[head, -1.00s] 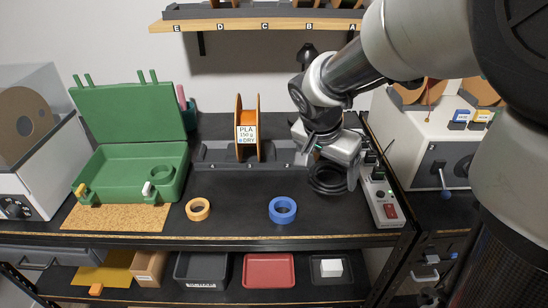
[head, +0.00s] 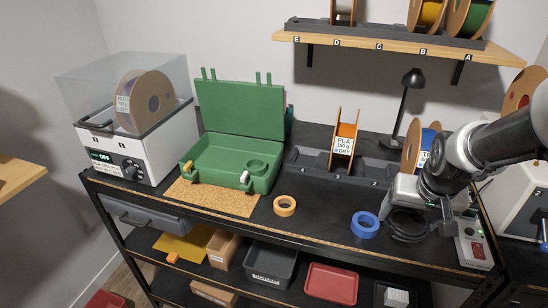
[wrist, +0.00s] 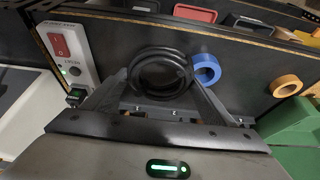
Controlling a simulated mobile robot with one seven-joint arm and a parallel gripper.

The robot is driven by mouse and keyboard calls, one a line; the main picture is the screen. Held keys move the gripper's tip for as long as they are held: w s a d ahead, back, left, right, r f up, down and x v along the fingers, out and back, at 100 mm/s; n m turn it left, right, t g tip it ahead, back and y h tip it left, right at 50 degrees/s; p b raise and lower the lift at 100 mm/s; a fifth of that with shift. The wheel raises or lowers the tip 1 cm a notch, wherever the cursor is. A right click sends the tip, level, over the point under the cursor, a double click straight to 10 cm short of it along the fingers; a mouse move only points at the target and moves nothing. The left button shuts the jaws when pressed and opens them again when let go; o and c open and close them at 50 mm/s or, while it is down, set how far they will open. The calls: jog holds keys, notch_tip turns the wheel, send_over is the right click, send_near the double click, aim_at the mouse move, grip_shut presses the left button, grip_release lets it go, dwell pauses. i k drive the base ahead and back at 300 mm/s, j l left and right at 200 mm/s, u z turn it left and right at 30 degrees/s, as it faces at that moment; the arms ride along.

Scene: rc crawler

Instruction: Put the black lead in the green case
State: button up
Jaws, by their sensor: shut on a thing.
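The black lead (head: 407,224) is a coil at the right end of the bench, beside the power strip. My gripper (head: 408,207) is shut on it. In the wrist view the coil (wrist: 160,73) sits between the two fingers of my gripper (wrist: 165,95). Whether it touches the bench top is hard to tell. The green case (head: 225,165) stands open on a cork mat to the left of the coil, its lid (head: 240,108) raised at the back. A round ring shows inside it on the right. The case's edge also shows in the wrist view (wrist: 293,125).
A blue tape roll (head: 365,225) and an orange tape roll (head: 285,206) lie between coil and case. An orange spool (head: 343,142) stands behind them. The power strip (head: 472,243) is right of the coil. A dryer box (head: 128,140) stands left of the case.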

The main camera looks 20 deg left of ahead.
aim_at(224, 166)
jog(key=k+j, duration=0.15)
jog(key=j, duration=0.15)
jog(key=k+j, duration=0.1)
jog(key=j, duration=0.15)
jog(key=k+j, duration=0.15)
jog(key=j, duration=1.1)
jog(key=i+j, duration=0.15)
jog(key=j, duration=0.2)
jog(key=i+j, duration=0.15)
jog(key=j, duration=0.2)
jog(key=i+j, duration=0.2)
jog(key=i, duration=0.15)
